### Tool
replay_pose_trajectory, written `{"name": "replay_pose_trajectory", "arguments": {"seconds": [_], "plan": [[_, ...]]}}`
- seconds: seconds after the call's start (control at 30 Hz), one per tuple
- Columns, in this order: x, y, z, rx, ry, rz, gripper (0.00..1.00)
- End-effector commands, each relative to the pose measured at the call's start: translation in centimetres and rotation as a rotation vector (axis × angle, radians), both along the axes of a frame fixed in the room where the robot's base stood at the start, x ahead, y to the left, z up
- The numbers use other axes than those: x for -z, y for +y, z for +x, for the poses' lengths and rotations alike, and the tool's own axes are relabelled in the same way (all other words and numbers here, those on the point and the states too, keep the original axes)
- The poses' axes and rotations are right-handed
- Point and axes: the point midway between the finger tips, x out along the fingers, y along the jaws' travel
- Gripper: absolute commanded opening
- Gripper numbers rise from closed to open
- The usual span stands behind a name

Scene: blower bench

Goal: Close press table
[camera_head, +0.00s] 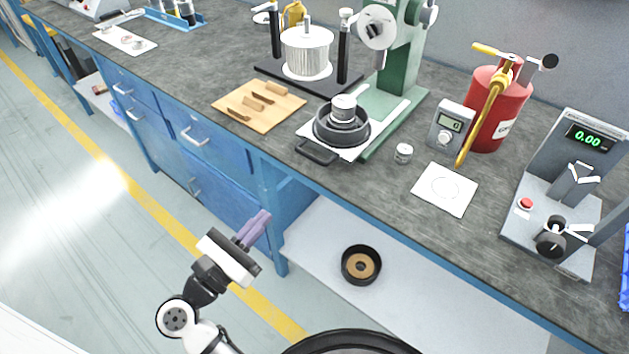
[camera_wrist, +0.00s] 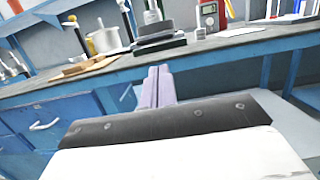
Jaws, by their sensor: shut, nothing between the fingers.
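The green press (camera_head: 401,62) stands at the back middle of the bench. Its press table (camera_head: 308,133), a light plate with a dark handle (camera_head: 316,153) at the front, sticks out from the press towards the bench's front edge. A dark round fixture (camera_head: 342,127) with a metal cylinder (camera_head: 343,108) sits on it. My gripper (camera_head: 262,218) is shut and empty, in front of the bench and below its top, apart from the handle. In the wrist view my gripper (camera_wrist: 157,72) points towards the bench edge, with the dark handle area (camera_wrist: 160,48) beyond it.
A wooden board (camera_head: 278,116) with small parts lies left of the table. A white ribbed cylinder (camera_head: 306,55) stands on a fixture behind. A small metal part (camera_head: 403,153) and gauge (camera_head: 448,125) are to the right. A lower shelf (camera_head: 420,285) holds a round dish (camera_head: 361,264).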

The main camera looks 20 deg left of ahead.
Motion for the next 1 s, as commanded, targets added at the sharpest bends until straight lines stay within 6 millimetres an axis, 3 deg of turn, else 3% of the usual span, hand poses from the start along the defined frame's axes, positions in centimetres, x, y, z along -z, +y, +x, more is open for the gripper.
{"name": "replay_pose_trajectory", "arguments": {"seconds": [0.17,0.6,0.8,1.0], "plan": [[-0.8,-0.8,2.1,0.003,0.0,0.0,0.0],[-2.7,-3.7,10.3,0.001,-0.002,-0.003,0.0],[-2.9,-4.4,12.2,0.001,-0.003,-0.002,0.0],[-2.8,-4.6,12.7,-0.001,-0.002,-0.001,0.0]]}}
